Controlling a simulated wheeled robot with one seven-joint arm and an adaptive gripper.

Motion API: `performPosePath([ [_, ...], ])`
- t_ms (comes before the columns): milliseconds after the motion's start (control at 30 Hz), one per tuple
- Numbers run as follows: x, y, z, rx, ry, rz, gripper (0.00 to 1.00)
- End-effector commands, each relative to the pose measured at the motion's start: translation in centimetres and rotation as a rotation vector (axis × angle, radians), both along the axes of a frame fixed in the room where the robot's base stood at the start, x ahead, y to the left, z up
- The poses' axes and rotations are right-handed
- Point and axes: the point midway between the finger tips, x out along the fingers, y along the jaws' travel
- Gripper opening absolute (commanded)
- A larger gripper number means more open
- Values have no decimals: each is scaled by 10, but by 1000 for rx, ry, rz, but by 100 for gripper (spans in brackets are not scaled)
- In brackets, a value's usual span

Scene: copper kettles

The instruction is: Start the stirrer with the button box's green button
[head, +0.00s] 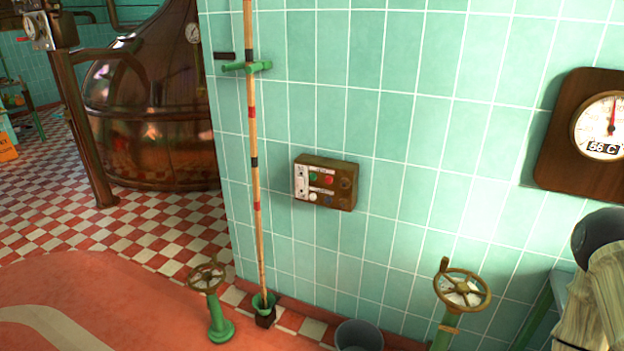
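The button box (326,182) is a small brown box fixed to the green tiled wall near the middle of the head view. Its green button (313,176) is at the upper left of its face, with a red button (329,180) to its right. A white button (313,197) and a dark blue one sit in the row below. The labels are too small to read. A large copper kettle (150,100) stands at the left, partly hidden by the wall edge; no stirrer is visible. My gripper is not in view.
A striped pole (255,170) stands against the wall left of the box. Valve handwheels on green stands are at the floor left (207,277) and lower right (462,290). A dark bucket (358,335) sits below the box. A dial (600,125) hangs at the right.

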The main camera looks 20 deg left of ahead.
Motion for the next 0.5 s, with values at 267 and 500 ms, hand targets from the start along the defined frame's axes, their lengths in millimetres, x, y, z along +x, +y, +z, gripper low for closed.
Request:
performPosePath([
  [267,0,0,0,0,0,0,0],
  [500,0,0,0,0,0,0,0],
])
